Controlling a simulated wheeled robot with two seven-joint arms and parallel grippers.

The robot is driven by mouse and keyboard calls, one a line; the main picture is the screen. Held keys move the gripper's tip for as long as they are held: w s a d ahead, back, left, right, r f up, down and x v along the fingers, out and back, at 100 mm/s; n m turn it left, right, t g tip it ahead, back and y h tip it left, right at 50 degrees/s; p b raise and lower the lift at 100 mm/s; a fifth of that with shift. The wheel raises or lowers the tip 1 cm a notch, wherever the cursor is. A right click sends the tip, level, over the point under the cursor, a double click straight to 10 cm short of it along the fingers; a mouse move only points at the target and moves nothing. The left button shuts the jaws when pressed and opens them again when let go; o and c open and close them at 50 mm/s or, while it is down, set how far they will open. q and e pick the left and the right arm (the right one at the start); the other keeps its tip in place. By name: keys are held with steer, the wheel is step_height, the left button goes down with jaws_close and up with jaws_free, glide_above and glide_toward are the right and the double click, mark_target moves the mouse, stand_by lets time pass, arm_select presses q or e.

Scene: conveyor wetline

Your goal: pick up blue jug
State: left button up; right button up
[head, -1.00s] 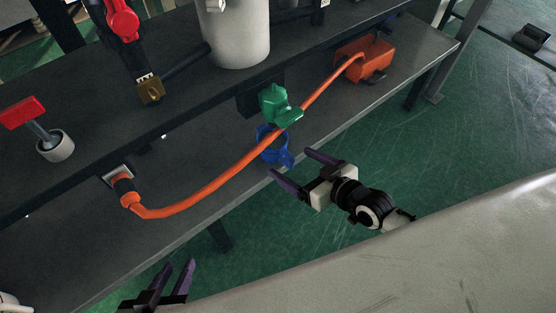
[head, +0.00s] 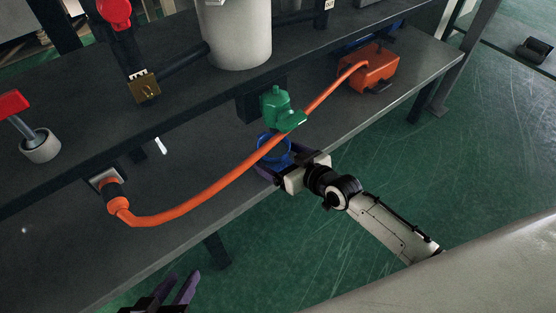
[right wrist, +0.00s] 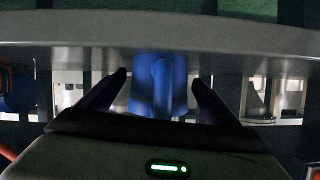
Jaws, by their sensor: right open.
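The blue jug (head: 272,147) stands on the grey lower shelf, below the green valve and partly hidden behind the orange hose. My right gripper (head: 280,160) is open at the jug, coming in from the shelf's front edge. In the right wrist view the jug (right wrist: 158,85) is between the two dark fingers (right wrist: 160,88), with a visible gap on each side. My left gripper (head: 176,290) is at the bottom of the head view, its purple fingers apart and empty, far from the jug.
The orange hose (head: 190,205) runs across the shelf close by the jug, from a wall fitting to an orange box (head: 370,70). The green valve (head: 280,110) overhangs the jug. The lower shelf (head: 90,265) is bare at left.

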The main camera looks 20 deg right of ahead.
steer(key=shift+c, duration=0.3)
steer(key=c, duration=1.1)
steer(key=shift+r, duration=0.15)
steer(key=c, duration=0.4)
steer(key=shift+r, duration=0.15)
steer(key=shift+c, duration=0.2)
